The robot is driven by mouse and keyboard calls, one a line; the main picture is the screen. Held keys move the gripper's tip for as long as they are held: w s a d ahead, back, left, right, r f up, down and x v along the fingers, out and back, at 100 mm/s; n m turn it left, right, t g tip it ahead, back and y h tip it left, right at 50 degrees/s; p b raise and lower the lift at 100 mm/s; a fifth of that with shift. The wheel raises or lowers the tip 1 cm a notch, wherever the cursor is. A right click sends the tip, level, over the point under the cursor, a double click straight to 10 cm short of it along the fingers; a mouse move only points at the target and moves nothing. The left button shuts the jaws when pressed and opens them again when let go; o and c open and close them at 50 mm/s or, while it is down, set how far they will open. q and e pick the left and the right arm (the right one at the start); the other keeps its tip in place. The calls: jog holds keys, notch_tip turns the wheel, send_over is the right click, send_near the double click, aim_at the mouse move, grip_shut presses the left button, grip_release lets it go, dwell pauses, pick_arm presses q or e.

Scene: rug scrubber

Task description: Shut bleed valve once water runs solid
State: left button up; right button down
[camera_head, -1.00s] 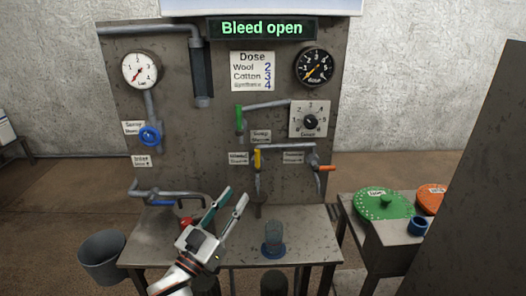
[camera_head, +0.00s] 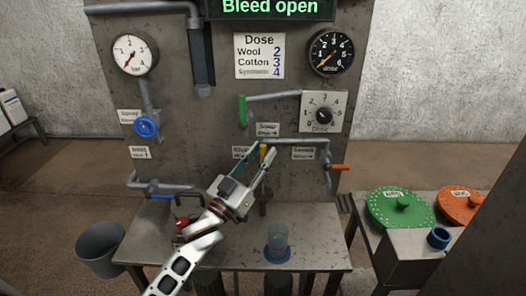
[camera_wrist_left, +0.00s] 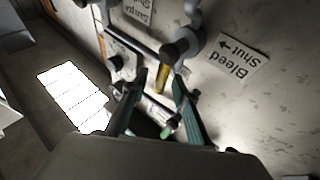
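The bleed valve's yellow lever (camera_head: 263,151) hangs down from the pipe, beside a label mostly hidden by my gripper. In the left wrist view the yellow lever (camera_wrist_left: 161,78) stands between my fingertips, and the label (camera_wrist_left: 238,58) reads "Bleed Shut" with an arrow. My left gripper (camera_head: 264,154) is open around the lever; its fingers (camera_wrist_left: 160,80) show a gap on both sides, and contact cannot be told. The display (camera_head: 270,8) reads "Bleed open". Water at the outlet is too small to make out. My right gripper is not in view.
An orange-handled valve (camera_head: 340,167) is to the right and a green lever (camera_head: 242,109) above. A clear jar (camera_head: 278,238) stands on the bench (camera_head: 320,252). A blue wheel (camera_head: 146,127) and a grey bucket (camera_head: 100,250) are at left, a green lid (camera_head: 385,210) at right.

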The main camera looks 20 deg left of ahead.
pick_arm(q)
jog(key=shift+w+d+r, duration=0.15)
jog(key=shift+w, duration=0.35)
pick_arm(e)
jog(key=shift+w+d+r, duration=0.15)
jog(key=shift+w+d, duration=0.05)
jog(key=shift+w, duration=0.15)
pick_arm(q)
grip_shut()
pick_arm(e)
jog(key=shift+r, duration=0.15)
